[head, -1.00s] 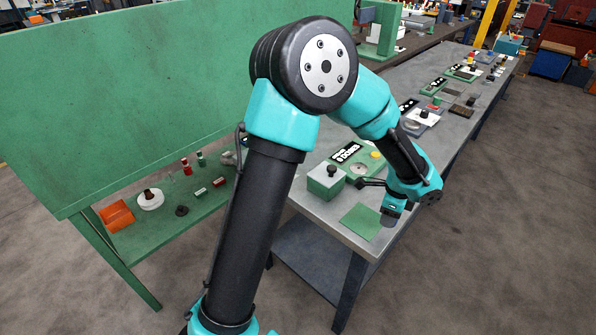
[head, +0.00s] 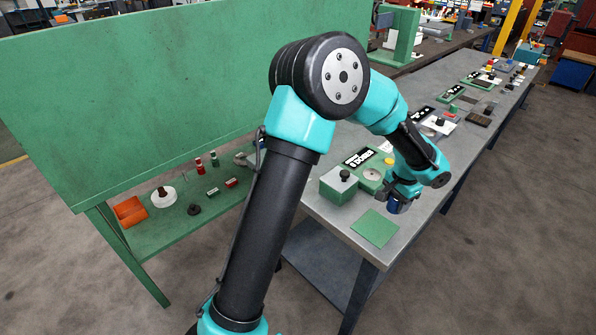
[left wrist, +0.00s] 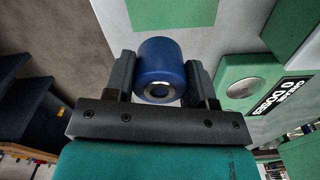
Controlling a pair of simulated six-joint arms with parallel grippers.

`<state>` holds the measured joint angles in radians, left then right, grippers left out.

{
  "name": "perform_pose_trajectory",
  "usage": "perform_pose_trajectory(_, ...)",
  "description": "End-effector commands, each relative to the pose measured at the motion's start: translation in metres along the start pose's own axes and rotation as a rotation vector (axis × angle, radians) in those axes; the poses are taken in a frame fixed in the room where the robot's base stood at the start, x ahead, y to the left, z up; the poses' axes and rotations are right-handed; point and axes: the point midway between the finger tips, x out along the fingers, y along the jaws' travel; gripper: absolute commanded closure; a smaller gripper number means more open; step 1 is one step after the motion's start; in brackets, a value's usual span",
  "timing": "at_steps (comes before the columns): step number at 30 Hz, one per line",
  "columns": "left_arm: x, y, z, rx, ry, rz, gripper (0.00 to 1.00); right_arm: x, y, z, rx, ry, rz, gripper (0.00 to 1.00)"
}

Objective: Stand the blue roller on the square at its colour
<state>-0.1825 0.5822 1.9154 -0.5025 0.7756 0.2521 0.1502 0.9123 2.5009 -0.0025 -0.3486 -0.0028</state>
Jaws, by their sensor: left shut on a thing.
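The blue roller (left wrist: 162,68) is a short cylinder with a metal-rimmed hole in its end. My left gripper (left wrist: 164,82) is shut on it, one finger on each side. In the head view the left gripper (head: 398,194) is over the bench's near end, with the blue roller (head: 395,206) partly hidden beneath it. A flat green square (head: 375,228) lies bare on the bench, nearer than the gripper; it also shows in the left wrist view (left wrist: 170,12). I cannot make out a blue square. My right gripper is out of view.
A green box with a black knob (head: 339,184) and a green plate with a round disc (head: 372,175) stand beside the gripper. More fixtures line the bench behind. A tall green panel (head: 150,100) stands left, above a shelf with an orange bin (head: 130,211).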

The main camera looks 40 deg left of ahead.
Motion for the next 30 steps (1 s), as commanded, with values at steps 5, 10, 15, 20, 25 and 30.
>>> perform_pose_trajectory(5,-0.005,-0.019,-0.004,0.013,0.001,0.0,0.83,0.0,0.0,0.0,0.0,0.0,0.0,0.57)
perform_pose_trajectory(10,-0.01,-0.04,-0.008,0.06,0.001,0.0,0.83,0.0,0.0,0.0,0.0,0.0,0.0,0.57)
perform_pose_trajectory(15,-0.018,-0.07,-0.01,0.121,0.002,-0.001,0.83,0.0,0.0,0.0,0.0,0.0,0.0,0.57)
perform_pose_trajectory(20,-0.027,-0.11,-0.008,0.203,0.003,-0.001,0.83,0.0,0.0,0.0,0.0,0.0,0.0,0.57)
perform_pose_trajectory(25,-0.038,-0.158,0.005,0.319,0.002,-0.001,0.83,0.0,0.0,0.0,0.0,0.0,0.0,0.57)
perform_pose_trajectory(30,-0.046,-0.2,0.027,0.431,0.002,-0.001,0.83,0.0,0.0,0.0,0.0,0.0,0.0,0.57)
